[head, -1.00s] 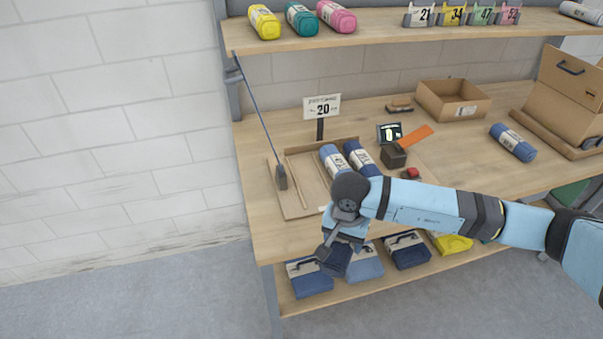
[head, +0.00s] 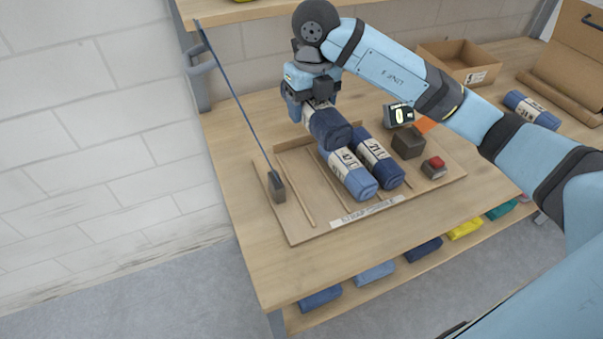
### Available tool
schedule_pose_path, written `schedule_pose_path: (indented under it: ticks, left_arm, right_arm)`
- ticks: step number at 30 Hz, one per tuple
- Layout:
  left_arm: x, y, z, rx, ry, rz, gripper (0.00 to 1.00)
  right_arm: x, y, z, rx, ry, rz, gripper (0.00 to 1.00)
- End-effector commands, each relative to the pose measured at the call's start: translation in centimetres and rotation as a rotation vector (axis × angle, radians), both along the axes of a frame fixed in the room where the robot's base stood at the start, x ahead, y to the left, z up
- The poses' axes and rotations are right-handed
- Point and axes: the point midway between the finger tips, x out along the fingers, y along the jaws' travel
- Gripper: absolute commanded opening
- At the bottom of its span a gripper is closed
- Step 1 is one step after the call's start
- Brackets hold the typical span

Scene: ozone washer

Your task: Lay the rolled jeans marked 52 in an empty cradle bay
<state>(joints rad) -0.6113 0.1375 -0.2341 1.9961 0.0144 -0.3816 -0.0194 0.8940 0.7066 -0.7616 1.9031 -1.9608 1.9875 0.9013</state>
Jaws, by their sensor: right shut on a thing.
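My right gripper (head: 316,98) is shut on a dark blue rolled pair of jeans (head: 330,128) with a pale label band; its number cannot be read. The roll is over the back of the cardboard cradle (head: 281,226), and in the picture it overlaps the far end of a lighter blue roll (head: 357,184). I cannot tell whether they touch. That lighter roll and a dark blue roll (head: 391,172) lie side by side in the cradle's bays. The bays to the left, split by thin wooden strips (head: 297,189), look empty. My left gripper is not in view.
A dark weight (head: 277,187) on a blue strap stands at the cradle's left. A dark block (head: 408,142), a red button (head: 435,165) and a small display (head: 398,115) are at the right. A blue roll (head: 531,110) and an open box (head: 459,66) lie farther right.

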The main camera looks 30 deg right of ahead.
Motion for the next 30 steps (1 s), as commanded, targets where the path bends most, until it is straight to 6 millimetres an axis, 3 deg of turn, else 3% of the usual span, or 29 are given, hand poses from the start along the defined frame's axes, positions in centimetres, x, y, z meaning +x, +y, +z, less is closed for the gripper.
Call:
schedule_pose_path:
  ticks: [5, 15, 21, 30]
  left_arm:
    - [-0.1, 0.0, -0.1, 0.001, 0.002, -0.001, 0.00]
    - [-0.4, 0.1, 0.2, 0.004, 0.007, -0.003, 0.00]
    - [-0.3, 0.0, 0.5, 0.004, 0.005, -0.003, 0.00]
    - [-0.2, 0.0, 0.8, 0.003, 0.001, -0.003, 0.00]
  right_arm:
    - [0.0, -0.1, -0.9, 0.002, 0.004, -0.063, 0.28]
    - [-0.1, -0.1, -9.7, 0.002, 0.007, -0.063, 0.28]
    - [-0.1, -0.1, -13.9, 0.002, 0.004, -0.061, 0.28]
    - [0.0, 0.0, -16.3, 0.002, 0.003, -0.060, 0.28]
